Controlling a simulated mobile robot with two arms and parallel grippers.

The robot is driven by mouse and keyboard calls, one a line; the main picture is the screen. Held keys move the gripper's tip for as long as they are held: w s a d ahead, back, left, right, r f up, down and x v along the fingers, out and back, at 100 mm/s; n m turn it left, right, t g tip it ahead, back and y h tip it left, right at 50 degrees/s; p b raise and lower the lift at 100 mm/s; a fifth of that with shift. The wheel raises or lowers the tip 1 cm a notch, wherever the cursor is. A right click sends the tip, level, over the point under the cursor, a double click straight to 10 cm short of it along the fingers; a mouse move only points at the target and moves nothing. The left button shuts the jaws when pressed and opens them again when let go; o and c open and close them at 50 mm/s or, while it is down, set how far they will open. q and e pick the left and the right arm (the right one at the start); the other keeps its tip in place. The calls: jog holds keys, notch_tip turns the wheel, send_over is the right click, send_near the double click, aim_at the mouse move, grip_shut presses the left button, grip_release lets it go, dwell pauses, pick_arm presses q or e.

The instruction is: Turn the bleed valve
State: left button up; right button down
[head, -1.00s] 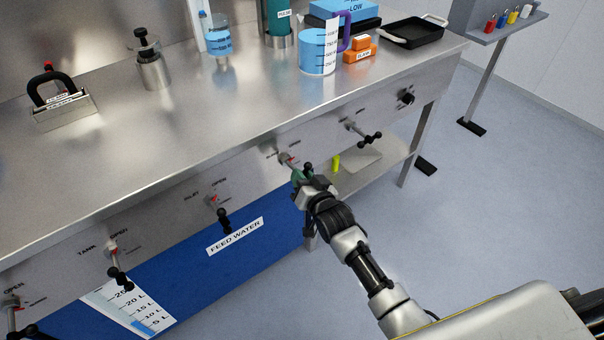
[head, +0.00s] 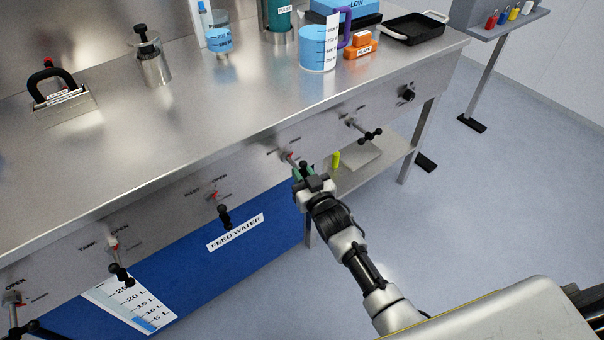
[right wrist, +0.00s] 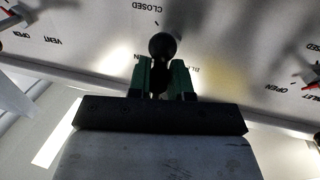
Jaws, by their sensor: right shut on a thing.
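The bleed valve (head: 288,157) is on the steel front panel, with a red pointer at its hub. Its handle runs down and right to a black ball knob, which shows in the right wrist view (right wrist: 161,46). My right gripper (head: 304,171) has green fingers, one on each side of the knob, and is shut on the handle end. In the right wrist view the gripper (right wrist: 160,78) partly covers the upside-down bleed label, and CLOSED reads above the knob. The handle's exact angle is partly hidden by the fingers.
Neighbouring valves are the inlet valve (head: 220,208) to the left and another valve (head: 364,130) to the right. A blue feed water tank (head: 245,265) is below the panel. A lower shelf (head: 385,160) is behind my wrist. Open floor lies to the right.

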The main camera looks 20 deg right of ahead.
jog(key=shift+d+f, duration=0.15)
jog(key=shift+d, duration=0.05)
jog(key=c, duration=1.1)
grip_release()
jog(key=shift+c, duration=0.2)
jog(key=s+d, duration=0.1)
jog(key=s, duration=0.9)
jog(key=shift+s+d+p, duration=0.35)
jog(key=shift+p, duration=0.1)
jog(key=s+d+f+g+h+p, duration=0.1)
jog(key=s+f+g+p, duration=0.3)
jog(key=s+f, duration=0.6)
jog(key=s+d+f+g+h+p, duration=0.15)
jog(key=s+f+g, duration=0.4)
jog(key=f, duration=0.75)
jog(key=s+d+f+g+p, duration=0.1)
jog(key=s+f+g, duration=0.2)
jog(key=s, duration=0.9)
jog(key=s+d+f+g+p, duration=0.1)
jog(key=s+f+g, duration=0.3)
jog(key=s, duration=0.9)
notch_tip(320, 180, down, 2)
jog(key=shift+s+d+p, duration=0.2)
jog(key=shift+d+p, duration=0.05)
jog(key=shift+p, duration=0.5)
